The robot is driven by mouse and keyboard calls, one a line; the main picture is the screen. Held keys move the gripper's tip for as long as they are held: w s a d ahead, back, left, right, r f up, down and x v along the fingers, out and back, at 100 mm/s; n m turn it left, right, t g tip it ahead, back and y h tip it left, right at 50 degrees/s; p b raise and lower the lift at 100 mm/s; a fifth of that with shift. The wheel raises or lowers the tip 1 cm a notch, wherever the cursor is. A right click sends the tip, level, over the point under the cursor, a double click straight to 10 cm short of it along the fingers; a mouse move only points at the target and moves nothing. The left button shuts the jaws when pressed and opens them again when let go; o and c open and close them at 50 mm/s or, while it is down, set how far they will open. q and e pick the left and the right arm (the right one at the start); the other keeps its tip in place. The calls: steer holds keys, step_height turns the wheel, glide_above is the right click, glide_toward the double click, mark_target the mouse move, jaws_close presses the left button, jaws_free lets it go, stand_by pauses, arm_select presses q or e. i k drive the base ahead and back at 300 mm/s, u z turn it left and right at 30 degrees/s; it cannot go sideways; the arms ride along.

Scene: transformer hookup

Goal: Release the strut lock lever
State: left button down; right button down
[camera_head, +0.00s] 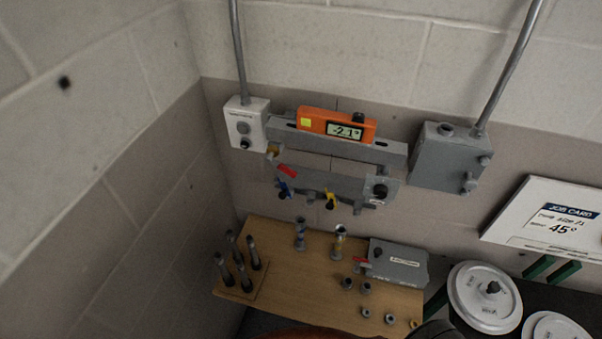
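A grey strut (390,154) is mounted on the block wall, tilted slightly down to the right. An orange digital level (312,122) sits on it and reads about -2.1°. Below it is a second grey rail (325,182). A red lever (287,171) sits at that rail's left end, angled down to the right; I cannot tell whether it is the strut lock lever. Blue (286,190) and yellow (330,200) handled parts hang from the rail, and a black knob (380,191) is at its right end. Neither gripper is in view.
A wooden shelf (290,285) below holds several metal fittings and a grey box (399,263) with a red handle (363,263). Wall boxes (246,124) (449,157) with conduits flank the strut. A job card (565,222) showing 45° and white discs (487,297) are at right.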

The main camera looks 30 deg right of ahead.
mark_target(269, 159)
steer(key=z, duration=1.3)
steer(key=k, duration=1.1)
steer(key=z, duration=0.6)
steer(key=i, duration=0.5)
steer(key=z, duration=0.05)
